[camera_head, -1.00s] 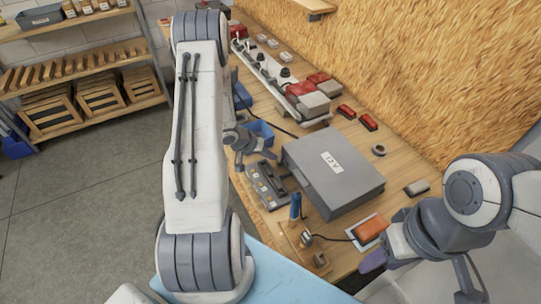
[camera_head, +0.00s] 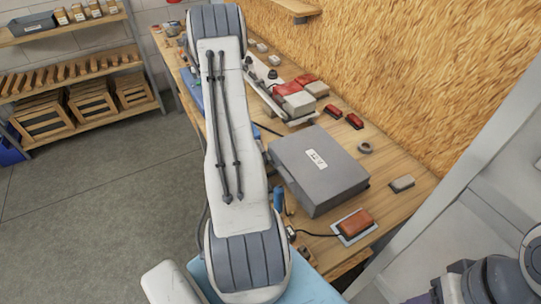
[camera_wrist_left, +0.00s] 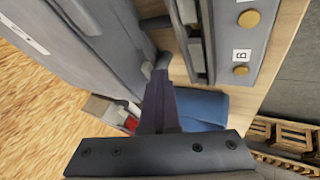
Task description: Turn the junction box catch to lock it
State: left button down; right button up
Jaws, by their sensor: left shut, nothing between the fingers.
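The grey junction box (camera_head: 318,172), with a white label on its lid, lies closed on the wooden bench in the head view. Its grey side fills the left of the left wrist view (camera_wrist_left: 90,50). A small grey lever-like part, which looks like the catch (camera_wrist_left: 148,69), sticks out by the box's side. My left gripper (camera_wrist_left: 158,78) is shut and empty, its tips beside that part; I cannot tell whether they touch. In the head view my left arm hides this gripper. My right arm is at the bottom right corner, its fingers not clear.
A grey unit with brass buttons (camera_wrist_left: 241,70) stands close beside the left gripper. A blue bin (camera_wrist_left: 203,108) lies beyond the fingers. An orange box on a plate (camera_head: 355,224), a grey block (camera_head: 402,184) and red blocks (camera_head: 354,121) are on the bench.

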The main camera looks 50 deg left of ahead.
pick_arm(q)
jog(key=shift+w+d, duration=0.35)
pick_arm(e)
jog(key=shift+s+d, duration=0.1)
jog(key=shift+d, duration=0.1)
pick_arm(q)
jog(key=shift+a, duration=0.1)
pick_arm(e)
jog(key=shift+r, duration=0.2)
pick_arm(q)
jog(key=shift+w+a+r+p, duration=0.15)
jog(key=shift+a+r+p, duration=0.05)
jog(key=shift+a+p, duration=0.4)
jog(key=shift+s+a+f, duration=0.1)
jog(key=shift+s, duration=0.2)
jog(key=s, duration=0.5)
jog(key=shift+a+r+p, duration=0.1)
jog(key=shift+r+p, duration=0.15)
jog(key=shift+p, duration=0.1)
jog(key=r, duration=0.1)
jog(key=s+d+r, duration=0.1)
jog(key=r, duration=0.1)
jog(key=shift+s+d+b, duration=0.1)
jog(key=shift+d+b, duration=0.2)
jog(key=v, duration=0.5)
jog(key=shift+s+d+r, duration=0.1)
jog(key=shift+s, duration=0.2)
pick_arm(e)
jog(key=shift+s+a+r, duration=0.45)
jog(key=shift+s+r, duration=0.05)
